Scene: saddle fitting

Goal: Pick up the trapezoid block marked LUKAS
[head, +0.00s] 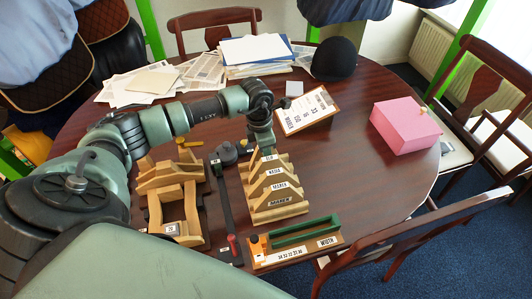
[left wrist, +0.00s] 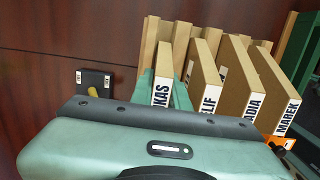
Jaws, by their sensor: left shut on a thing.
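The trapezoid block marked LUKAS (left wrist: 162,90) is tan with a white label; only "KAS" is readable in the left wrist view. My left gripper (left wrist: 164,97) has its two green fingers on either side of this block and is shut on it. In the head view my left gripper (head: 265,148) is over the far end of the wooden rack (head: 250,190), and the held block is mostly hidden there. Blocks marked ELIF (left wrist: 203,80), NADIA (left wrist: 243,75) and MAREK (left wrist: 280,90) stand in a row beside it. I cannot tell whether the held block is clear of the rack.
A green-lined width tray (head: 305,233) lies in front of the rack. A wooden saddle form (head: 175,200) and a dark measuring bar (head: 228,205) are to its left. A clipboard (head: 307,110), black helmet (head: 337,60) and pink box (head: 404,127) stand behind and right.

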